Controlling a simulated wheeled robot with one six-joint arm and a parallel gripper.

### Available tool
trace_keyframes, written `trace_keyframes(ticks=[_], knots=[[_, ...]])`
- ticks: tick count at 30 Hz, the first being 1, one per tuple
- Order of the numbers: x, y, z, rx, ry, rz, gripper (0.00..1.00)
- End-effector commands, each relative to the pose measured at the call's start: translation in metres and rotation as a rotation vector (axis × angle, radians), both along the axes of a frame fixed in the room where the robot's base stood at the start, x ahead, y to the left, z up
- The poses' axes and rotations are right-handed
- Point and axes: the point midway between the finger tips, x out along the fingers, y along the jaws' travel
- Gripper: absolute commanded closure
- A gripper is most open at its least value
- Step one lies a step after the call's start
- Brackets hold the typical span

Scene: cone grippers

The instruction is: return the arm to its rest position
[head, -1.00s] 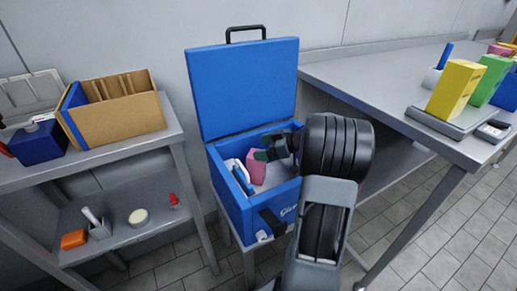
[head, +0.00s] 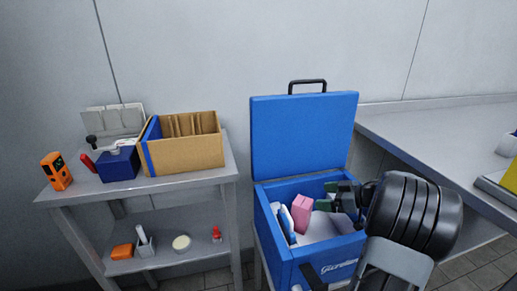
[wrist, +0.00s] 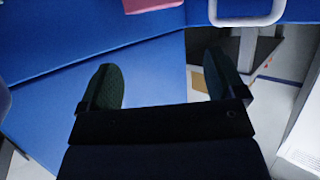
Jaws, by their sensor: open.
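My gripper (wrist: 162,88) shows in the wrist view with its two dark green pads spread apart and nothing between them. In the head view my gripper (head: 342,194) is over the right part of the open blue box (head: 268,228), beside a pink block (head: 301,213). My black wrist and grey forearm reach in from the lower right and cover the box's right front corner. The blue lid (head: 304,136) stands upright behind the box. The wrist view shows blue surfaces and a pink piece at its top edge.
A grey shelf (head: 190,184) on the left bears a cardboard divider box (head: 187,155), a dark blue box (head: 118,165) and an orange device (head: 56,171). A grey table (head: 430,133) stands to the right, close to my arm. The wall is behind.

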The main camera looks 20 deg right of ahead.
Motion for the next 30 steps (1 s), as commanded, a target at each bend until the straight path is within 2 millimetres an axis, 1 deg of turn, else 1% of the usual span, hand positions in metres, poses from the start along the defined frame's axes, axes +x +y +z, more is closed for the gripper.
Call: trace_keyframes(ticks=[2,4,5,7,8,9,11,12,14,15,16,18,20,22,23,24,26,27,30], knots=[[0.001,0.001,0.003,-0.004,-0.004,-0.003,0.11],[0.007,0.003,0.013,-0.022,-0.022,-0.023,0.11],[0.012,0.004,0.021,-0.036,-0.036,-0.039,0.11],[0.027,0.01,0.049,-0.086,-0.083,-0.099,0.11],[0.035,0.013,0.065,-0.113,-0.109,-0.135,0.11],[0.047,0.018,0.09,-0.155,-0.145,-0.196,0.11],[0.062,0.025,0.13,-0.218,-0.194,-0.305,0.11],[0.069,0.03,0.158,-0.258,-0.219,-0.384,0.11],[0.074,0.037,0.196,-0.308,-0.232,-0.51,0.11],[0.073,0.043,0.218,-0.333,-0.224,-0.59,0.11],[0.071,0.047,0.233,-0.349,-0.21,-0.646,0.11],[0.059,0.059,0.262,-0.374,-0.147,-0.765,0.11],[0.042,0.072,0.28,-0.381,-0.064,-0.844,0.11],[0.019,0.09,0.293,-0.38,0.06,-0.903,0.11],[0.007,0.099,0.297,-0.38,0.118,-0.919,0.11],[-0.008,0.112,0.301,-0.374,0.199,-0.928,0.11],[-0.032,0.133,0.304,-0.363,0.319,-0.919,0.11],[-0.048,0.148,0.305,-0.356,0.398,-0.902,0.11],[-0.085,0.181,0.307,-0.341,0.57,-0.835,0.11]])
